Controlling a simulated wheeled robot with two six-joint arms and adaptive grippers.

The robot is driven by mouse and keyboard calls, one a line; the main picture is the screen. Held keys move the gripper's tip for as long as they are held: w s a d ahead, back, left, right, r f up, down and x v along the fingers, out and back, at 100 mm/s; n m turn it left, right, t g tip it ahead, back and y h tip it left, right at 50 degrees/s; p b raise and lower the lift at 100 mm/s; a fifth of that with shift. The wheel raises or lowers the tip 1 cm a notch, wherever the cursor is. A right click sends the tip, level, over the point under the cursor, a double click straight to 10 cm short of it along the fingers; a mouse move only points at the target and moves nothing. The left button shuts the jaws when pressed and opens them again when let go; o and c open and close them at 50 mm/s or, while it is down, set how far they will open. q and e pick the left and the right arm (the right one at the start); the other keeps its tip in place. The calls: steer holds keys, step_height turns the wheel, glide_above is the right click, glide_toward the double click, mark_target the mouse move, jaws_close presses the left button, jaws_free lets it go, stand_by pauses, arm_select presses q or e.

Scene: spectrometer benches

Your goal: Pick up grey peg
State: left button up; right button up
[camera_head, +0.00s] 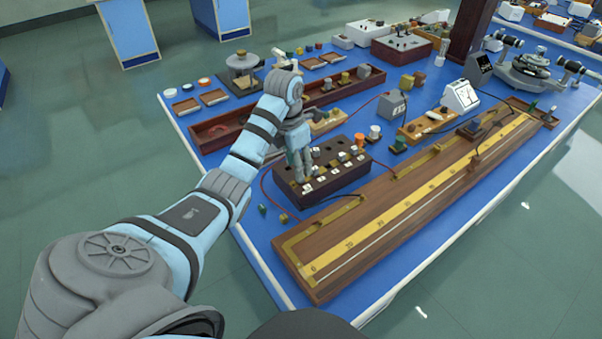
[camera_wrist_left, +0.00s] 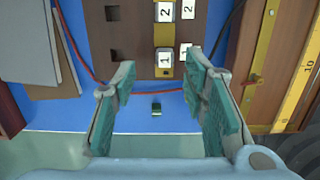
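I cannot pick out the grey peg for certain. A small grey-white cylinder (camera_head: 375,132) stands behind the dark wooden block in the head view, but I cannot tell if it is the peg. My left gripper (camera_head: 300,177) is over the near left part of the dark wooden block (camera_head: 322,188) with white number tags. In the left wrist view the gripper (camera_wrist_left: 160,72) is open and nothing shows held between its green-padded fingers. Ahead of them is the block (camera_wrist_left: 130,45), with square holes and tags 1 and 2. My right gripper is not in view.
A long wooden board with a yellow scale (camera_head: 400,205) lies right of the block. A red wire (camera_wrist_left: 90,60) curves past the block's left and near sides. A small green piece (camera_wrist_left: 156,110) lies on the blue mat. A long wooden tray (camera_head: 215,134) is behind.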

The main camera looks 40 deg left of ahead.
arm_select(q)
steer(key=f, duration=0.3)
steer(key=shift+w+d+f, duration=0.2)
steer(key=shift+d, duration=0.15)
steer(key=shift+f, duration=0.15)
steer(key=shift+s, duration=0.1)
steer(key=shift+c, duration=0.4)
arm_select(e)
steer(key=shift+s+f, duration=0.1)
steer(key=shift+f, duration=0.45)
arm_select(q)
jaws_close()
